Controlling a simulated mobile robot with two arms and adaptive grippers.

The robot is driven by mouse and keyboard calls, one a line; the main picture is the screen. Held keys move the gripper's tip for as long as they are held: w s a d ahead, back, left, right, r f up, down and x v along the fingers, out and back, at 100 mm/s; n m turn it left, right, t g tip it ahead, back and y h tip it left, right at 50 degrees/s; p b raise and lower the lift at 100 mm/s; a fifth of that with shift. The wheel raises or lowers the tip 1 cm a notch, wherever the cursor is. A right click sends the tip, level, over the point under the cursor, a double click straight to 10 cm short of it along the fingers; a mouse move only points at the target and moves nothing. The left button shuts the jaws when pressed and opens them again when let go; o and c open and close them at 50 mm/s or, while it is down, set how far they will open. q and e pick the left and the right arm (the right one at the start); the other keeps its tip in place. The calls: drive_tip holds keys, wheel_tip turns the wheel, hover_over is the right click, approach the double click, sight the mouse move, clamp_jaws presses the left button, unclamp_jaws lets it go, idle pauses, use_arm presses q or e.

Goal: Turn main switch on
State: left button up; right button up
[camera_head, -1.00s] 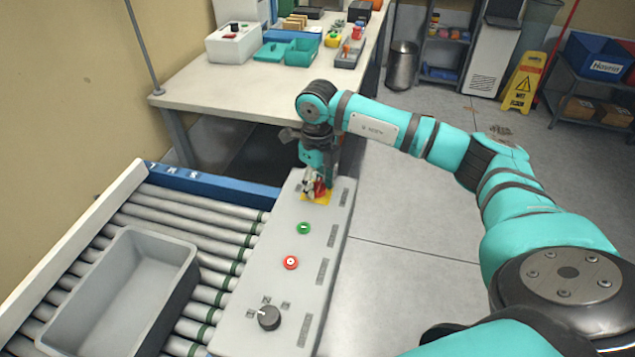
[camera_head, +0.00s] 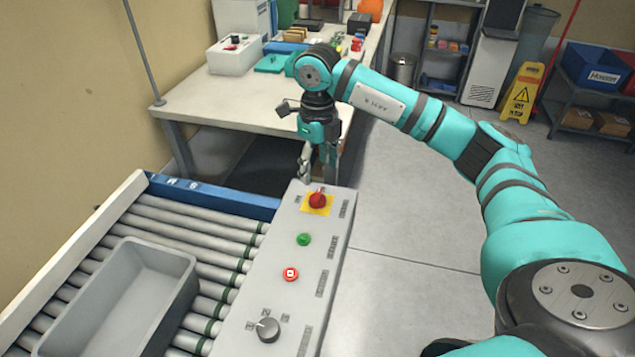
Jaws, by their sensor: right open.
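The main switch is a red knob (camera_head: 317,200) on a yellow plate at the far end of the grey control panel (camera_head: 262,289). My right gripper (camera_head: 318,178) points down just beyond and above the knob, open and empty, apart from it. Its fingers partly overlap the far edge of the panel in the picture. The exact angle of the knob is too small to read surely. My left gripper is not in the picture.
Nearer on the panel are a green button (camera_head: 304,239), a red button (camera_head: 291,274) and a dark selector knob (camera_head: 268,329). A grey bin (camera_head: 178,268) sits on the roller conveyor (camera_head: 200,232) at left. A worktable (camera_head: 215,100) stands behind.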

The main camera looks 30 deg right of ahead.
drive_tip(key=shift+r, duration=1.6)
